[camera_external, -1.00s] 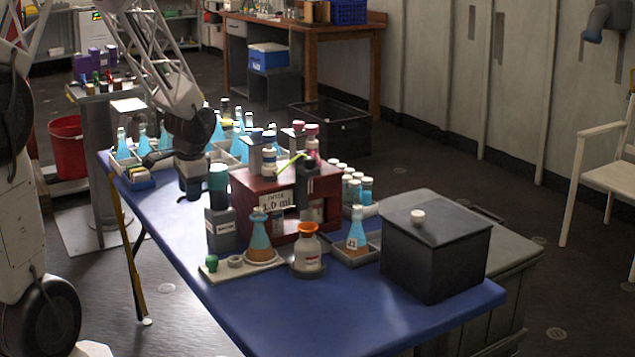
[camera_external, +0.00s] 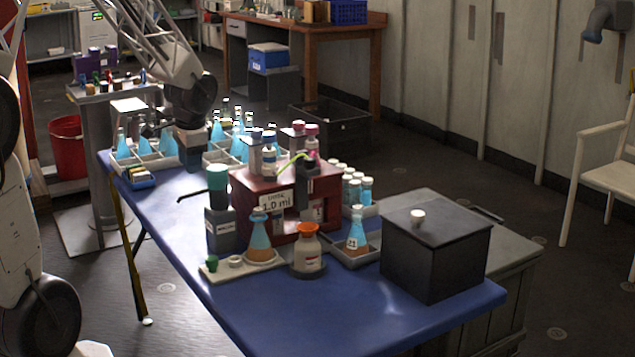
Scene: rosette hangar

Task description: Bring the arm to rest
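My arm reaches in from the upper left over the far left part of the blue table (camera_external: 330,315). My gripper (camera_external: 190,150) hangs above that part of the table, in front of the trays of blue flasks. It is small and dark here, and I cannot make out its fingers or whether it is open. I see nothing clearly held in it.
A dark red stand (camera_external: 245,195) labelled 1.0 ml holds bottles at mid-table. A black box (camera_external: 435,255) stands at the right. The table's near end is clear.

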